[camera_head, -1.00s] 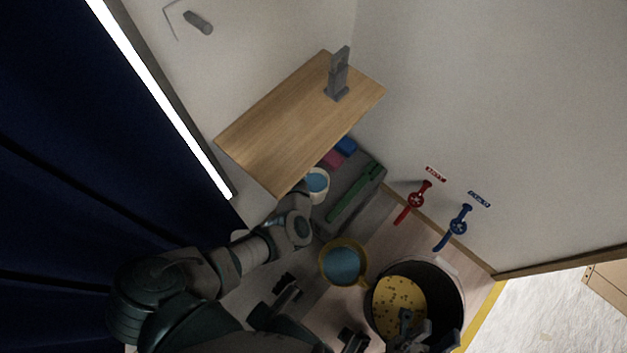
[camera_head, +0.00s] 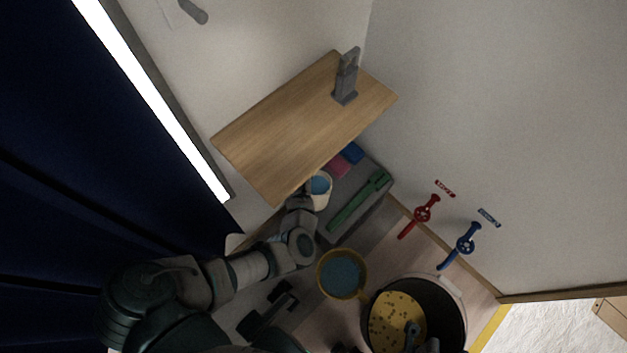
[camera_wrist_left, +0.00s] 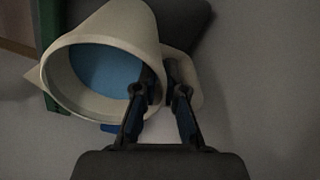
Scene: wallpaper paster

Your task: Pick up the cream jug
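The cream jug (camera_head: 321,198) stands at the near edge of the grey surface, close below the wooden shelf, with blue contents. In the left wrist view the jug (camera_wrist_left: 130,25) fills the upper left, its round mouth facing the camera and its handle (camera_wrist_left: 197,85) on the right. My left gripper (camera_wrist_left: 163,84) is at the handle side: one finger overlaps the rim, the other lies over the handle opening. Whether they clamp the wall is unclear. In the head view my left gripper is mostly hidden by its wrist.
A wooden shelf (camera_head: 290,135) overhangs the jug. A green tool (camera_head: 358,202), pink and blue blocks lie beside it. A yellow-rimmed pot (camera_head: 342,272) and a dark bucket (camera_head: 450,310) with yellow contents stand nearer. Red (camera_head: 421,212) and blue (camera_head: 465,242) handles are on the wall.

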